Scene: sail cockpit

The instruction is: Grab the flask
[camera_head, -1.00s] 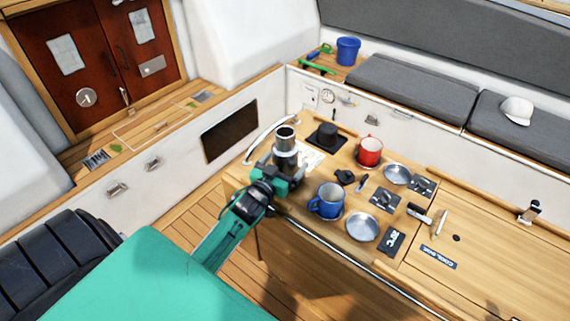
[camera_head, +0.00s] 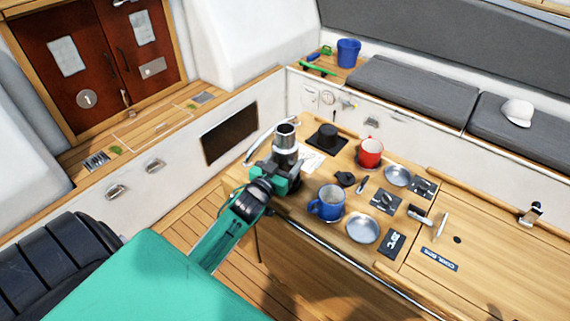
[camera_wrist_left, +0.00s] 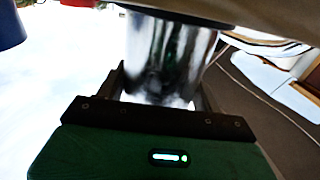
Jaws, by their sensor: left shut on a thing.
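The flask (camera_head: 285,138) is a shiny metal cylinder with a dark band, upright at the left end of the wooden table. My left gripper (camera_head: 280,172) reaches it from the front and is shut on its lower part. In the left wrist view the flask (camera_wrist_left: 168,58) stands between the two fingers of my left gripper (camera_wrist_left: 160,92). The head view does not show clearly whether its base touches the table. My right gripper is not in view.
A blue mug (camera_head: 326,203) and a metal plate (camera_head: 362,228) are right of the gripper. A metal rail (camera_head: 345,247) runs along the table's front edge.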

